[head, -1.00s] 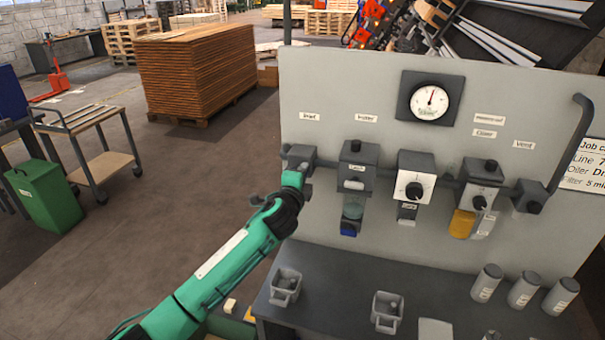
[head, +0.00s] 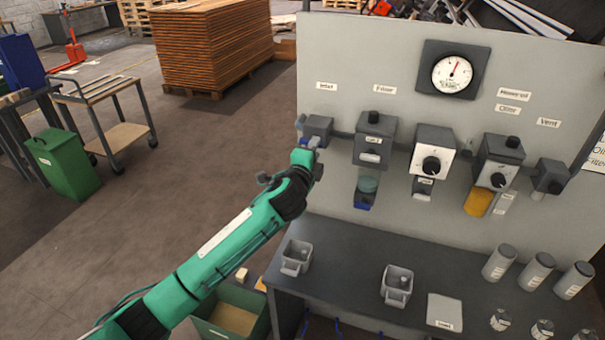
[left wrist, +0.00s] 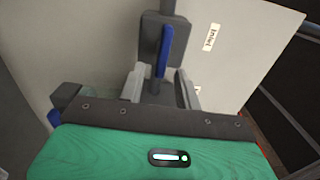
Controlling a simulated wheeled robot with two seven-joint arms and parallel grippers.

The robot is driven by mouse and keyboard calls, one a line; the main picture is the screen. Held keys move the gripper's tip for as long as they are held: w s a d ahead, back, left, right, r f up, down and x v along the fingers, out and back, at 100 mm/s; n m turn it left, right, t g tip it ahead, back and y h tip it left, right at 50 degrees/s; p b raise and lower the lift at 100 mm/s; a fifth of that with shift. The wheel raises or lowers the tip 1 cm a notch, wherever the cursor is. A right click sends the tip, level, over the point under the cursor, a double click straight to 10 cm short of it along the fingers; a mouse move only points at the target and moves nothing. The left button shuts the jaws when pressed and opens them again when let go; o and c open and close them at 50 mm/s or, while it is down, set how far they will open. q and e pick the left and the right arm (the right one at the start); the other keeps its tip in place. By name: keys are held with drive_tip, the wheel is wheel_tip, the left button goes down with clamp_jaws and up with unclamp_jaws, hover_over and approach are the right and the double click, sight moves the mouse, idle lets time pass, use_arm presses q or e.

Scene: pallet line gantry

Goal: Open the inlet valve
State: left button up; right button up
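The inlet valve (head: 319,127) is a grey block on the pale panel, under the "Inlet" label (head: 326,86). In the left wrist view the valve body (left wrist: 160,38) carries a blue lever handle (left wrist: 164,52), which runs lengthwise in the picture. My left gripper (head: 309,143) is at the valve and partly covers it in the head view. In the left wrist view its two grey fingers (left wrist: 160,88) stand apart, one on each side of the lever's lower end, with gaps visible. Contact with the lever cannot be made out. My right gripper is in neither view.
Right of the valve on the panel are a filter unit (head: 374,138), a regulator (head: 433,152), an oiler (head: 497,160), a vent valve (head: 551,177) and a gauge (head: 452,73). The dark bench (head: 345,268) below holds cups and canisters. A green bin (head: 230,312) stands below my arm.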

use_arm(q)
drive_tip(key=b+v, duration=0.2)
drive_tip(key=v, duration=0.8)
drive_tip(key=shift+b, duration=0.4)
drive_tip(key=shift+s, duration=0.1)
